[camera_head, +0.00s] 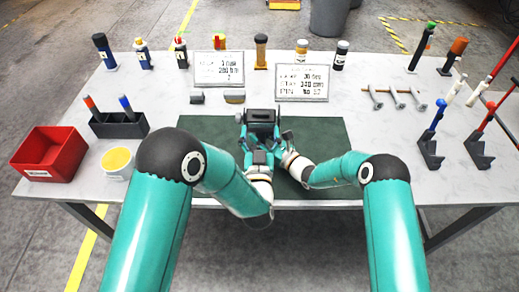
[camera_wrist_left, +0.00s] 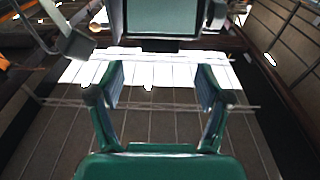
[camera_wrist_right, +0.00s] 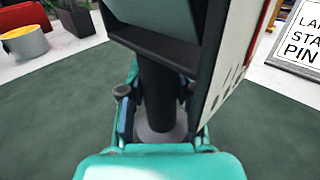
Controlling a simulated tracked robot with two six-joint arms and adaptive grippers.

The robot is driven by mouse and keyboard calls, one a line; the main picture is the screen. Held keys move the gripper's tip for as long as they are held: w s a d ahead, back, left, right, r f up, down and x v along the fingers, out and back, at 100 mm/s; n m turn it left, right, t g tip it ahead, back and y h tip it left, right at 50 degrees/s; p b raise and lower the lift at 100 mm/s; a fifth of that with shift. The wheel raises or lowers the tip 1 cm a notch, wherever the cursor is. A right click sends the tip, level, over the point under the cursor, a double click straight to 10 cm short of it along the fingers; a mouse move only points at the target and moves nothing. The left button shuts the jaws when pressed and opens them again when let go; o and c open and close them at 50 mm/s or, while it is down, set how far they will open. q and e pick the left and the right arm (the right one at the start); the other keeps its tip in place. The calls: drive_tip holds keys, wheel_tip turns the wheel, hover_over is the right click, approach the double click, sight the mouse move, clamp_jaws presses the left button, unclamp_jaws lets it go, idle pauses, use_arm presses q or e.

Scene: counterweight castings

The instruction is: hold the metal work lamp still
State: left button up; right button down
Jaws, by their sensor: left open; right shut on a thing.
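The metal work lamp (camera_head: 262,116) stands on the dark green mat (camera_head: 325,140), its dark head showing above my grippers in the head view. In the right wrist view my right gripper (camera_wrist_right: 160,115) is shut on the lamp's dark upright stem (camera_wrist_right: 158,85), above a round grey foot. The lamp's head fills the top of that view. My left gripper (camera_wrist_left: 160,85) is open, with nothing between its fingers. In the left wrist view the lamp head's framed face (camera_wrist_left: 162,18) is beyond and above the fingertips. In the head view the grippers partly hide the lamp's lower part.
Two printed signs (camera_head: 219,69) (camera_head: 302,83) stand behind the mat. A red bin (camera_head: 48,155), a yellow-topped pot (camera_head: 117,162) and a dark holder (camera_head: 119,126) are at the left. Bolts (camera_head: 395,97) and upright tools in stands (camera_head: 431,150) are at the right.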

use_arm(q)
drive_tip(key=s, duration=0.6)
drive_tip(key=shift+s+f, duration=0.15)
drive_tip(key=shift+f, duration=0.25)
use_arm(e)
drive_tip(key=c, duration=0.7)
unclamp_jaws()
